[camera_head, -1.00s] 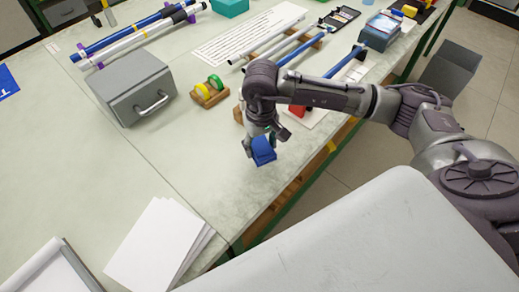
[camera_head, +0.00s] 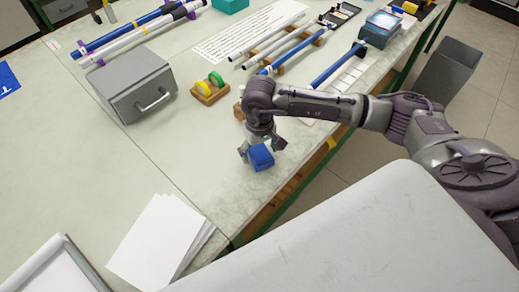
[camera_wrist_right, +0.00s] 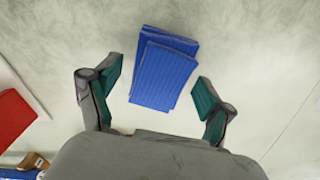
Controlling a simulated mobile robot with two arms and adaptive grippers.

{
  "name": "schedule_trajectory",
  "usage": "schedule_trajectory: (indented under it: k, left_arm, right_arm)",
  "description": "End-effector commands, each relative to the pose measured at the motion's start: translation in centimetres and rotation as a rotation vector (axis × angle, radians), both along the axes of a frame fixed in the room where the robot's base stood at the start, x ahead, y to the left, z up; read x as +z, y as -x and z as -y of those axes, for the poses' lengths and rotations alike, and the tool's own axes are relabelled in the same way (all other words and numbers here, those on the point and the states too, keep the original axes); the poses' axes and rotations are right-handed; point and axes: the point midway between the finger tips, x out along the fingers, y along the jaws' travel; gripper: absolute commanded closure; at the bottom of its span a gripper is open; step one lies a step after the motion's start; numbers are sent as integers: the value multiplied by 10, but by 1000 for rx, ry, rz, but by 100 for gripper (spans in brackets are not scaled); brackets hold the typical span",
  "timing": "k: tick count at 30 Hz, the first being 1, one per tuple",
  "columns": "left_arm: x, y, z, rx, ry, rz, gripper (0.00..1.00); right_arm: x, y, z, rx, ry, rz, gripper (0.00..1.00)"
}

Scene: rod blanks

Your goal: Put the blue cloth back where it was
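The blue cloth (camera_head: 260,157) is a small folded stack on the pale table, near its front edge. My right gripper (camera_head: 261,149) is directly over it, pointing down. In the right wrist view the cloth (camera_wrist_right: 163,75) shows its layered, ribbed folds. The fingers of the right gripper (camera_wrist_right: 155,95) are spread to either side of it, with a clear gap on both sides. The gripper is open and does not touch the cloth there. My left gripper is not in view.
A grey box with a handle (camera_head: 133,85) and a wooden holder with green and yellow rolls (camera_head: 209,88) stand left and behind. White paper sheets (camera_head: 160,240) lie at the front left. Rods on wooden rests (camera_head: 285,45) lie behind the arm. A red object (camera_wrist_right: 14,118) shows in the wrist view.

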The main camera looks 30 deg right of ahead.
Motion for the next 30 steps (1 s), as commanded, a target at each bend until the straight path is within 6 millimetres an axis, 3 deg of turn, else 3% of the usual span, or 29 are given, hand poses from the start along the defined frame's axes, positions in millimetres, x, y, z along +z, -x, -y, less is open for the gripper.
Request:
schedule_trajectory:
  k: [11, 13, 24, 30]
  left_arm:
    - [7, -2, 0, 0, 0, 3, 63]
    - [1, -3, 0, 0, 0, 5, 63]
    - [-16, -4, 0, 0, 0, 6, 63]
    - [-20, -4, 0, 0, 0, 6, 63]
  right_arm:
    - [6, 0, 0, 0, 0, -1, 16]
    - [12, -1, 0, 1, -1, 3, 16]
    - [88, -1, 0, 1, 0, 6, 16]
    - [116, -1, 0, 0, 0, 3, 16]
